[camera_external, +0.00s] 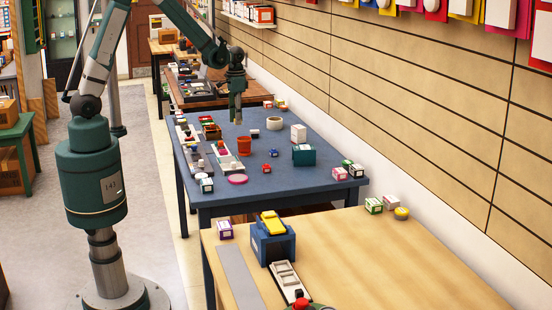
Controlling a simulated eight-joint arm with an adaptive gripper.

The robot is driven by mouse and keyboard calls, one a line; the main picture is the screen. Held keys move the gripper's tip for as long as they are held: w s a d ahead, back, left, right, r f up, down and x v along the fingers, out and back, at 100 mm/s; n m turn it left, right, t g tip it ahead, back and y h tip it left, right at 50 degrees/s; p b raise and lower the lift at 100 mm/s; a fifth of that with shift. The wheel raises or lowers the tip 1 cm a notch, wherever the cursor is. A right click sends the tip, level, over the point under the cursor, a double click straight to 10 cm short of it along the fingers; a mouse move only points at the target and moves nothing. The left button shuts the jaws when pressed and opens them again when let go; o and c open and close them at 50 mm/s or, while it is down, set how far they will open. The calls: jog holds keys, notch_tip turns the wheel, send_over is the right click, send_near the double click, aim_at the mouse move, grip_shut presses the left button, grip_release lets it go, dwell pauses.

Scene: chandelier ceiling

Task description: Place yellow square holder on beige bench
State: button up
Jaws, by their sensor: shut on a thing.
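My gripper (236,119) points down above the far-left part of the blue table (262,185). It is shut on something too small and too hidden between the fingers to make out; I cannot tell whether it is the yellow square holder. The beige bench (400,265) is in the foreground, well away from my gripper and nearer the camera. A yellow piece (272,222) sits on top of a blue box (272,243) on this bench; I cannot tell whether it is the holder.
An orange pot (244,145), a teal box (304,155) and several small boxes stand on the blue table. The bench also bears a grey strip (240,278), a white tray (288,280) and small boxes. Its middle and right are clear. A panelled wall borders the right.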

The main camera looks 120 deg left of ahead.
dwell(0.4)
jog(key=shift+f+b, duration=0.35)
jog(key=shift+f, duration=2.75)
jog(key=shift+f, duration=1.9)
jog(key=shift+f+b, duration=0.1)
jog(key=shift+b, duration=0.25)
jog(key=o, duration=0.5)
jog(key=shift+f, duration=0.1)
jog(key=shift+c, duration=0.2)
jog(key=o, duration=0.5)
jog(key=shift+c, duration=0.2)
jog(key=shift+r, duration=0.2)
